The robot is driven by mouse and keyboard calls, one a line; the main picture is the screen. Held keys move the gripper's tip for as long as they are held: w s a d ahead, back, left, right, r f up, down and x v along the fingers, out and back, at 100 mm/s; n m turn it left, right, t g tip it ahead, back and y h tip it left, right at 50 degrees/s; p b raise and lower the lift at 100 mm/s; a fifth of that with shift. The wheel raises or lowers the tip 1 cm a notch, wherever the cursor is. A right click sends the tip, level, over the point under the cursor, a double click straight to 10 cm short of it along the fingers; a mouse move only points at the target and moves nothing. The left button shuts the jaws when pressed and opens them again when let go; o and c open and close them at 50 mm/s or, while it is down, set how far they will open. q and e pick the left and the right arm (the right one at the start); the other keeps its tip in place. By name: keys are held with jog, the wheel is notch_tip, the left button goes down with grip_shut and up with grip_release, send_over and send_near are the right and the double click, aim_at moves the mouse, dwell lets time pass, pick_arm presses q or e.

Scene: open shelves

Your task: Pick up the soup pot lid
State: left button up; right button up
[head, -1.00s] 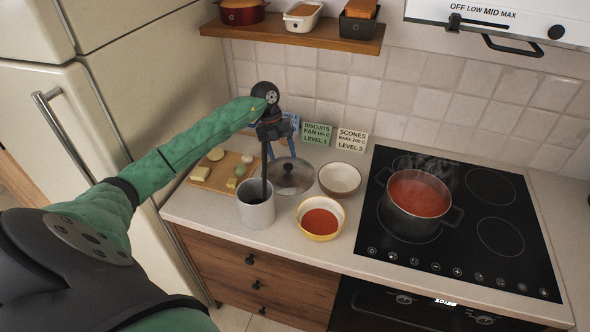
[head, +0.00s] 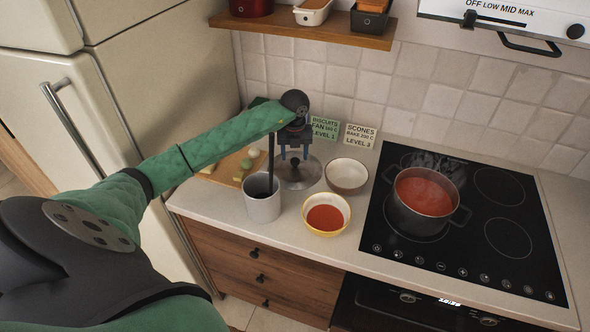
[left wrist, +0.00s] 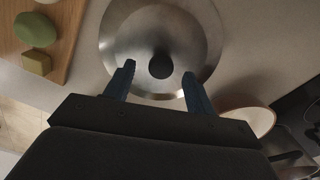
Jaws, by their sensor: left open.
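The soup pot lid (head: 297,176) is a round metal disc with a dark knob, lying on the counter behind the grey utensil holder. In the left wrist view the lid (left wrist: 118,38) lies below my gripper, with its dark knob (left wrist: 161,66) between the fingers. My left gripper (head: 293,155) is open above the lid, blue fingers pointing down. In the left wrist view the gripper (left wrist: 158,80) has one finger on each side of the knob; I cannot tell how far above it they are. The soup pot (head: 422,203), with red soup, sits on the cooktop. My right gripper is not in view.
The grey holder (head: 263,205) with a dark utensil stands in front of the lid. A white bowl (head: 346,187) and a yellow-rimmed bowl (head: 341,229) are to the right. A cutting board (head: 222,172) with food is at left. Recipe cards (head: 359,136) stand behind.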

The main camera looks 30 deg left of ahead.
aim_at(295, 160)
pick_arm(q)
notch_tip(295, 160, down, 4)
jog(key=shift+r+b, duration=0.25)
jog(key=shift+b, duration=0.15)
jog(key=shift+c, duration=0.4)
jog(key=c, duration=1)
jog(key=shift+c, duration=0.3)
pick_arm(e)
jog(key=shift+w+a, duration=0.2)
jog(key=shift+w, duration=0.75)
pick_arm(q)
jog(key=shift+r, duration=0.1)
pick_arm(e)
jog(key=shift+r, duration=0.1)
